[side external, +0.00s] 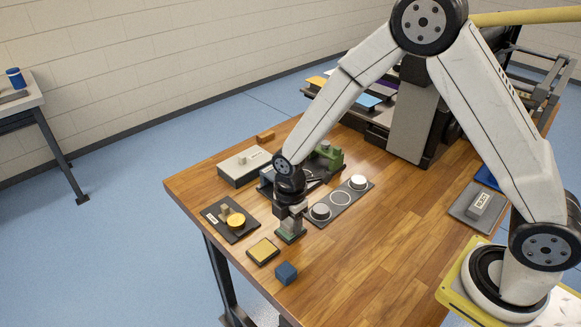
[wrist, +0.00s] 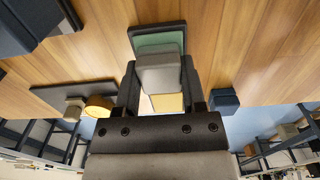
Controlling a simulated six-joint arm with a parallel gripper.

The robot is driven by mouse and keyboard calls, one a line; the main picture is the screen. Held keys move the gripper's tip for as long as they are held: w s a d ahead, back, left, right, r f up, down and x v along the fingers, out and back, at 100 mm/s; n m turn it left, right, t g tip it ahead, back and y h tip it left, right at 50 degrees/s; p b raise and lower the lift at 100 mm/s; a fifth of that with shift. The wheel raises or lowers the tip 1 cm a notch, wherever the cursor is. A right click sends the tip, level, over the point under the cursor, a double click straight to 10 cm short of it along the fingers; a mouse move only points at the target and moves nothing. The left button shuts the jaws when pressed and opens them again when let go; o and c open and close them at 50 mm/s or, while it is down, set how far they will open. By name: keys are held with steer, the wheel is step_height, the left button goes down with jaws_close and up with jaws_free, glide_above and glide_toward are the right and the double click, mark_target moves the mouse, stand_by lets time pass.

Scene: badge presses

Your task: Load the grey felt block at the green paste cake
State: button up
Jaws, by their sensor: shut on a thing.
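My gripper (side external: 291,210) points down near the table's front left part and is shut on the grey felt block (wrist: 160,73). In the wrist view the block sits between both fingers. The green paste cake (wrist: 157,42) lies in a dark square tray and also shows in the side view (side external: 287,234), under my gripper. The block overlaps part of the cake in the wrist view. In the side view the block's lower end is at or just above the cake; I cannot tell if they touch.
A yellow cake (side external: 263,250) in a dark tray and a blue block (side external: 286,273) lie in front. A dark plate (side external: 222,231) with an orange disc and beige knob is at left. A plate with round discs (side external: 342,200) is at right. The table's right middle is clear.

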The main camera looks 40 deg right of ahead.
mark_target(291, 220)
steer(key=shift+r, duration=3.45)
steer(key=shift+d, duration=0.1)
steer(key=d+m, duration=0.1)
steer(key=m, duration=0.1)
steer(key=d+m, duration=0.1)
steer(key=m, duration=0.1)
steer(key=shift+r, duration=0.15)
steer(key=shift+s+d+r+m, duration=0.15)
steer(key=shift+d+m, duration=1)
steer(key=shift+m, duration=1.2)
steer(key=shift+s+d+r+m, duration=0.1)
steer(key=shift+s+d+m, duration=0.2)
steer(key=shift+d+m, duration=1.4)
steer(key=shift+s+d+r+m, duration=0.15)
steer(key=shift+d+m, duration=0.4)
steer(key=shift+m, duration=2.4)
